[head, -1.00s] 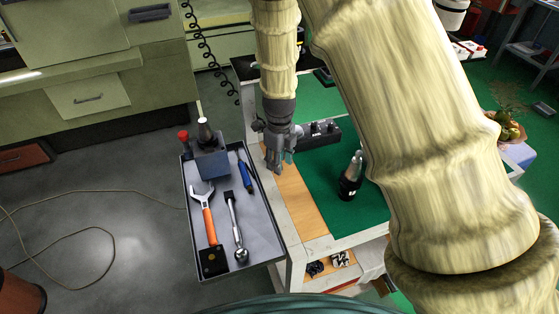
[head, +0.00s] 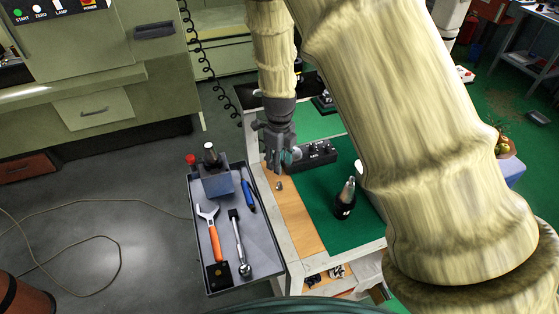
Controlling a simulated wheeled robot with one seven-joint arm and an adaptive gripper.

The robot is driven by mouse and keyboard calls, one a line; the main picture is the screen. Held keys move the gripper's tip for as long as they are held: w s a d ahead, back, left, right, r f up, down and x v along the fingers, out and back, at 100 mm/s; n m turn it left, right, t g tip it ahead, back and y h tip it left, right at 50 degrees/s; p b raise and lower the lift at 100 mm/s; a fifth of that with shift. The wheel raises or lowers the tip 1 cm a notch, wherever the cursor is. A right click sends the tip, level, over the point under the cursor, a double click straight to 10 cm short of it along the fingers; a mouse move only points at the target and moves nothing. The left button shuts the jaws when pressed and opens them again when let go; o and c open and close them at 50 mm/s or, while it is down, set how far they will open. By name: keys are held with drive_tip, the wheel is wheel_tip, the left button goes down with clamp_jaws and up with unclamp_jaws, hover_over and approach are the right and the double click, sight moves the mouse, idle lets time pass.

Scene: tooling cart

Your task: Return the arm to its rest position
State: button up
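My arm, in pale ribbed covering, crosses the right and top middle of the head view. My gripper (head: 279,164) hangs pointing down over the left side of the cart top (head: 312,215), above its wooden strip (head: 292,212). The gripper is small and partly turned away, so I cannot tell whether its fingers are apart. I see no clear object held in it. A small grey piece (head: 279,185) shows on the wooden strip just below the fingertips.
A black block with knobs (head: 318,157) stands right of the gripper. A dark bottle-like holder (head: 345,201) stands on the green mat. The left tray (head: 267,262) holds a blue block (head: 217,184), an orange-handled wrench (head: 213,238) and a ratchet (head: 238,240).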

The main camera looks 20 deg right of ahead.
drive_tip(key=shift+r, duration=0.55)
